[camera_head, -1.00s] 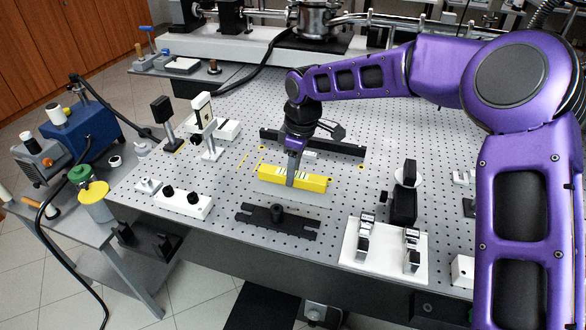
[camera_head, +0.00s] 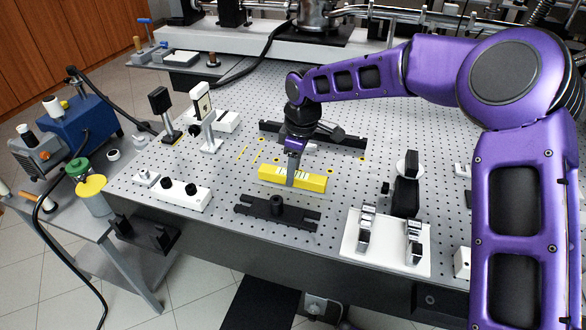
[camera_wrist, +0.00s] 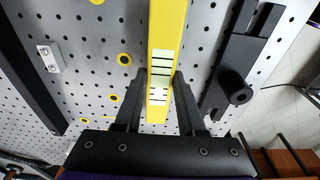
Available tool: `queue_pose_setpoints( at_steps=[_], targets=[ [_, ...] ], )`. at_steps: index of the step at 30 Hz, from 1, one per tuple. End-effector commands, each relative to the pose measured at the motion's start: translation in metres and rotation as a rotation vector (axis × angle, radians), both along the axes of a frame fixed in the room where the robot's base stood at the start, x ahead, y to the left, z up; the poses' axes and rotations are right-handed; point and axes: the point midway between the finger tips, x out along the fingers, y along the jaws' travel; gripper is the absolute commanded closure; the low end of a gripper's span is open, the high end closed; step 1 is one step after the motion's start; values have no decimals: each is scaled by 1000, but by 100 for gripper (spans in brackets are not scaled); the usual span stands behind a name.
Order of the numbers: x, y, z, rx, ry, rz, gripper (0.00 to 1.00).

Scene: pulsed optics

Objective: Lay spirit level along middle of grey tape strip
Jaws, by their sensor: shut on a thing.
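The spirit level (camera_head: 308,181) is a long yellow bar with pale marked windows. My gripper (camera_head: 290,182) is shut on it near its middle, coming from above. In the wrist view the level (camera_wrist: 168,30) runs lengthwise between the two dark fingers (camera_wrist: 157,92). The level is over the perforated table, between a long black rail and a black clamp bar. A plain grey band, likely the tape strip, is mostly hidden under the level. I cannot tell whether the level touches it.
The black rail (camera_head: 345,141) lies behind the level and the black clamp bar (camera_head: 250,209) in front. A white block with black knobs (camera_head: 183,194) is at left. A white plate with metal clamps (camera_head: 386,245) is at front right. Yellow rings mark some holes.

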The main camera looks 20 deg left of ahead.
Motion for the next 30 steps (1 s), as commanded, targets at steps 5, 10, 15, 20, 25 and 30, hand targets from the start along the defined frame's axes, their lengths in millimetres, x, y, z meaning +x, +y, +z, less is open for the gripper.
queue_pose_setpoints(
  at_steps=[5, 10, 15, 20, 25, 30],
  targets=[
    [0, 0, 0, 0, 0, 0, 100],
    [0, 0, 0, 0, 0, 0, 100],
    [0, 0, -1, 0, 0, 0, 100],
    [0, 0, -3, 0, 0, 0, 100],
    [0, 0, -6, 0, 0, 0, 100],
    [0, 0, -7, 0, 0, 0, 50]
  ],
)
